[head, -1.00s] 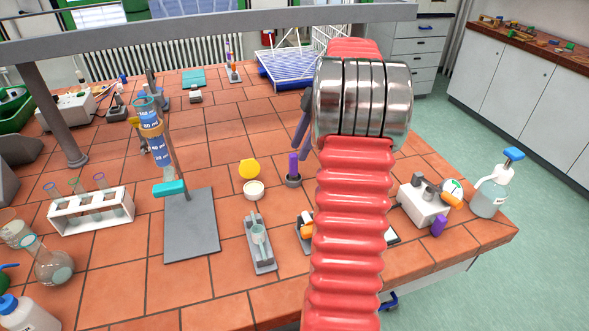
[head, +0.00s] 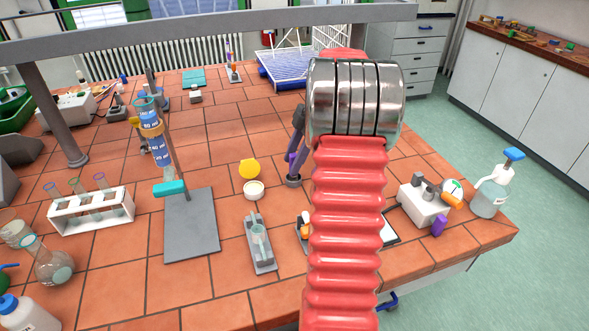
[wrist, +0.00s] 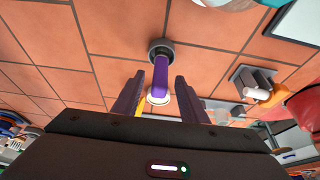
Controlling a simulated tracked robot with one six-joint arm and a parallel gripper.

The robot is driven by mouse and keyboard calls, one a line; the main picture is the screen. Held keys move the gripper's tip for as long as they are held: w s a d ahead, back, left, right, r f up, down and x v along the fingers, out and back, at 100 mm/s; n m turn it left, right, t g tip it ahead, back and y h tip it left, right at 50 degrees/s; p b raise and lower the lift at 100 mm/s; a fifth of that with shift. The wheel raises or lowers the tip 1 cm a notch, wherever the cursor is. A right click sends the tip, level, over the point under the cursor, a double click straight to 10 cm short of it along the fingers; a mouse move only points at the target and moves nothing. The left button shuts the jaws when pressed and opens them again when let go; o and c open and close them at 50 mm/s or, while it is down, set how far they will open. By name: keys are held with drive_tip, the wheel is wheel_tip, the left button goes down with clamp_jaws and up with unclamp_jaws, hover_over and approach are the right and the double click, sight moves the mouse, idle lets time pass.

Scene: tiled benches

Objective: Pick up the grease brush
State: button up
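The grease brush, seen as a purple upright handle (head: 291,157), stands in a small round grey holder (head: 293,181) on the tiled bench. In the wrist view the purple handle (wrist: 160,78) rises from the grey holder (wrist: 161,47), and its lower end is hidden inside. My gripper (wrist: 158,80) is open, with one dark finger on each side of the handle in the picture. There are visible gaps between handle and fingers. In the head view a finger partly covers the handle, and my red arm hides most of the gripper.
A white open jar (head: 254,190) and its yellow lid (head: 250,169) lie to the left of the holder. A stand with a grey base (head: 191,225) is farther left. A white block device (head: 423,207) and a pump bottle (head: 489,197) stand at right. Tiles behind the holder are clear.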

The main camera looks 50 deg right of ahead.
clamp_jaws()
idle(0.3)
drive_tip(key=shift+r, duration=0.15)
wheel_tip(320, 180, up, 10)
drive_tip(key=shift+f, duration=0.1)
idle(0.5)
idle(0.3)
drive_tip(key=c, duration=0.6)
unclamp_jaws()
drive_tip(key=shift+c, duration=0.2)
clamp_jaws()
